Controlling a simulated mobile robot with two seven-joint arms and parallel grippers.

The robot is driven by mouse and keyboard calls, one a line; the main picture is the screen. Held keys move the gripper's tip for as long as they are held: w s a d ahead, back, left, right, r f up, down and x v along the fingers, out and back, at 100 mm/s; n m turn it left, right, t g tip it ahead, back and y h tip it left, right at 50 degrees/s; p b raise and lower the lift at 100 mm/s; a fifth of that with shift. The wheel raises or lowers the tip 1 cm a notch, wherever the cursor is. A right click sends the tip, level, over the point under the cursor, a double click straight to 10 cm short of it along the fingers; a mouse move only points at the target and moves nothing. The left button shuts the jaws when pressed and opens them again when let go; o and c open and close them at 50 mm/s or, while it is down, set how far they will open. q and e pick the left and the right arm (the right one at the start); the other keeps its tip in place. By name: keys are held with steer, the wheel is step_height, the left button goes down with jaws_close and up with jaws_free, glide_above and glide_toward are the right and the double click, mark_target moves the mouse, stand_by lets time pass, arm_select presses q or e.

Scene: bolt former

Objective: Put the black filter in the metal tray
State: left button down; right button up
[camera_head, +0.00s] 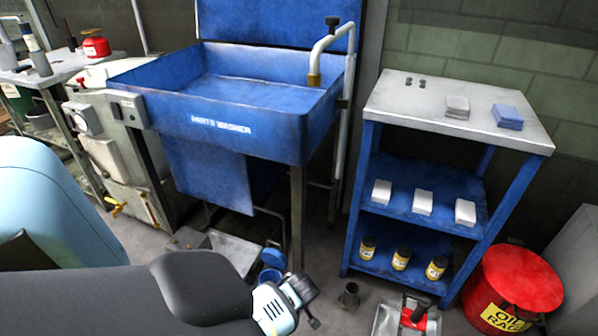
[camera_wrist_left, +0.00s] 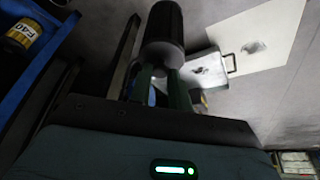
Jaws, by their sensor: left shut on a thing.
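The black filter (camera_wrist_left: 166,28) is a dark ribbed cylinder at the top of the left wrist view. The fingers of my left gripper (camera_wrist_left: 163,78) are shut on its near end. In the head view my left gripper (camera_head: 296,290) is at the bottom middle, above the floor, and I cannot make out the filter clearly there. A shallow grey metal tray (camera_head: 236,247) lies on the floor under the parts washer. A light metal tray-like thing (camera_wrist_left: 208,72) shows beyond the fingers in the wrist view. I cannot tell whether they are the same. My right gripper is not in view.
The blue parts washer (camera_head: 240,135) stands behind. A blue shelf (camera_head: 425,185) with white boxes and yellow-labelled bottles is on the right. A dark cylinder (camera_head: 349,295), a grey pan with a red handle (camera_head: 405,315), a blue bucket (camera_head: 272,262) and a red rag can (camera_head: 512,283) are on the floor.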

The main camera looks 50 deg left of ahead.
arm_select(q)
steer(key=w+d+r+m, duration=0.2)
steer(key=w+d+r, duration=0.1)
steer(key=w+r, duration=0.9)
steer(key=w+d+r+m+t, duration=0.1)
steer(key=d+r, duration=0.2)
steer(key=r, duration=0.3)
steer(key=w+d+r+m+h, duration=0.1)
steer(key=d+r+m, duration=0.1)
steer(key=r, duration=0.3)
steer(key=w+d+r+m+t, duration=0.1)
steer(key=d+r, duration=0.2)
steer(key=r, duration=0.3)
steer(key=s+d+r+m+h, duration=0.1)
steer(key=s+d+r+m, duration=0.3)
steer(key=s+r, duration=0.1)
steer(key=s+d+r+m+t+h, duration=0.1)
steer(key=s+d+r+m+h, duration=0.1)
steer(key=s+d+r+m, duration=0.2)
steer(key=s+r, duration=0.2)
steer(key=s, duration=0.2)
steer(key=shift+s+m, duration=0.3)
steer(key=shift+m, duration=0.1)
steer(key=shift+a, duration=0.1)
